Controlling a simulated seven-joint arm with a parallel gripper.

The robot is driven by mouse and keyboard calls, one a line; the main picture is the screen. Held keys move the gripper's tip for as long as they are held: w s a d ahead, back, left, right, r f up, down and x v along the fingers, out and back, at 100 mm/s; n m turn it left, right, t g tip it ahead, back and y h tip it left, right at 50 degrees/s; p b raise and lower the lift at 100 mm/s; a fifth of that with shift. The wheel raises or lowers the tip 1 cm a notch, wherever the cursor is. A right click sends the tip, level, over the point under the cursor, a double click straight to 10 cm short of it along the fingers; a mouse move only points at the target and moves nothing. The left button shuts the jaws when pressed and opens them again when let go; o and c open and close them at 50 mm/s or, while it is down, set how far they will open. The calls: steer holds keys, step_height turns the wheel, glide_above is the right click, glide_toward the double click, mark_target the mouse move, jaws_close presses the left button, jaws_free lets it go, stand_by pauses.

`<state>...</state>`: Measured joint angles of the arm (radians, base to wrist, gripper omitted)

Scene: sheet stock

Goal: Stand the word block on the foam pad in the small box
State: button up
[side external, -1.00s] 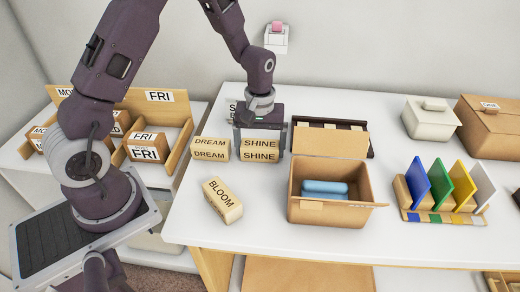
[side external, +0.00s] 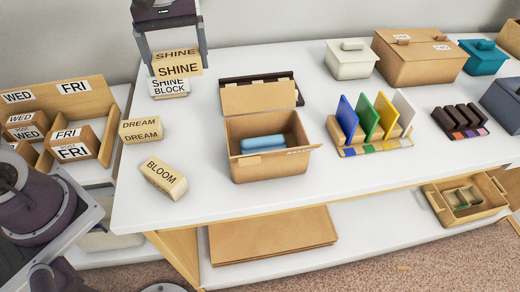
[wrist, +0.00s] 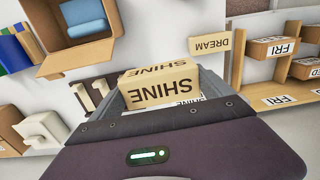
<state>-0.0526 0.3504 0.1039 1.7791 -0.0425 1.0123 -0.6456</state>
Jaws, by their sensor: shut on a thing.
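My gripper (side external: 172,50) is shut on the SHINE block (side external: 178,68), a pale wooden block with black lettering. It holds the block raised above the table; the block also shows between the fingers in the wrist view (wrist: 158,86). Below and behind it is a white label reading SHINE BLOCK (side external: 168,88). The DREAM block (side external: 141,130) and the BLOOM block (side external: 164,178) rest on the white table. The small open cardboard box (side external: 270,168) stands to the right of my gripper, its back flap up. A blue foam pad (side external: 262,143) lies inside it.
A dark slotted rack (side external: 297,86) stands behind the box. A wooden holder with coloured panels (side external: 372,145) is to its right. Lidded boxes (side external: 350,58) line the back. A wooden tray with day blocks (side external: 62,115) is at left. The table in front of the SHINE BLOCK label is partly clear.

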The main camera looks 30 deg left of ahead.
steer(key=shift+r, duration=0.95)
steer(key=w+d, duration=0.1)
steer(key=d, duration=2.2)
steer(key=f, duration=1)
steer(key=a+f, duration=0.1)
steer(key=f, duration=0.3)
steer(key=shift+f, duration=0.5)
steer(key=shift+f, duration=0.1)
steer(key=shift+f, duration=0.4)
steer(key=shift+f, duration=0.1)
